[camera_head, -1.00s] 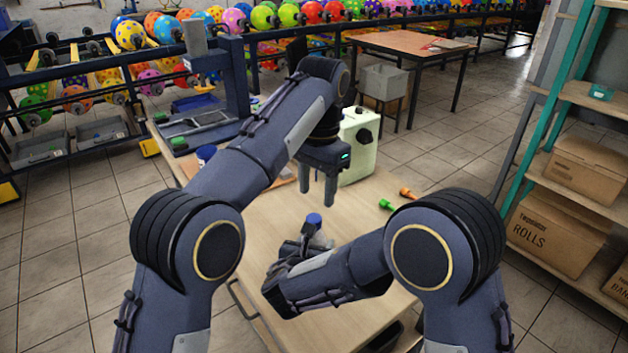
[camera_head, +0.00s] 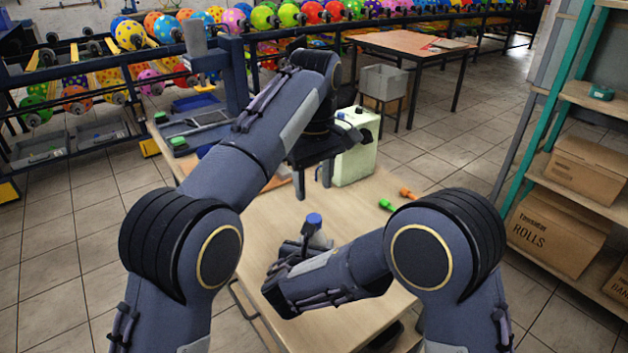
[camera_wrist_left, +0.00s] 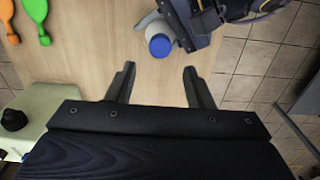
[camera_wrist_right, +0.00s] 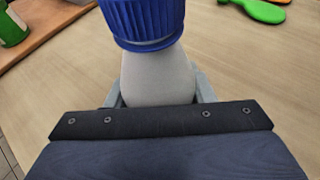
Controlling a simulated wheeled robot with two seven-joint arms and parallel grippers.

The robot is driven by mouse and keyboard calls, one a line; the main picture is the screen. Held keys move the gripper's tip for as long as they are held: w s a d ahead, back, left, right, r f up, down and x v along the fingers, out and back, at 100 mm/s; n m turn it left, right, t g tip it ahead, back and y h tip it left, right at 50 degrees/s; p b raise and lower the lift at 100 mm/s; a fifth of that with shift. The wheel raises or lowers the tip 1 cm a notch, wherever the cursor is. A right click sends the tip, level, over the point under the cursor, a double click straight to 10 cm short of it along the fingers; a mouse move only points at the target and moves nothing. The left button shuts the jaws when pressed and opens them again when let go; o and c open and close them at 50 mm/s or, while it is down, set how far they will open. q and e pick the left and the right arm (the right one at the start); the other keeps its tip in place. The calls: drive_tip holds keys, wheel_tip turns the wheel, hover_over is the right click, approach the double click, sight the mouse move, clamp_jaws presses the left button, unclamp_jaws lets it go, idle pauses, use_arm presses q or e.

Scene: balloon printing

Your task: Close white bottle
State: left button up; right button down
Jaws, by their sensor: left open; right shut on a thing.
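A white bottle with a ribbed blue cap on its top stands upright over the table; the bottle's pale body (camera_wrist_right: 158,78) and the blue cap (camera_wrist_right: 145,22) fill the right wrist view. My right gripper (camera_wrist_right: 160,92) is shut on the bottle's body below the cap. In the head view the blue cap (camera_head: 314,220) shows above my right gripper. My left gripper (camera_head: 313,187) is open and empty, up and behind the bottle. In the left wrist view the blue cap (camera_wrist_left: 160,45) lies ahead, between the lines of the open fingers (camera_wrist_left: 160,85). I cannot tell how tightly the cap sits.
The wooden table (camera_head: 270,215) is mostly clear around the bottle. A green tool (camera_head: 386,205) and an orange tool (camera_head: 408,193) lie at the right.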

sight(314, 218)
use_arm(q)
drive_tip(key=shift+f, duration=0.1)
drive_tip(key=shift+f, duration=3.9)
drive_tip(key=shift+c, duration=0.5)
drive_tip(key=c, duration=0.9)
drive_tip(key=m, duration=1.4)
drive_tip(key=shift+m, duration=0.3)
drive_tip(key=o, duration=1.1)
drive_tip(key=shift+c, duration=0.2)
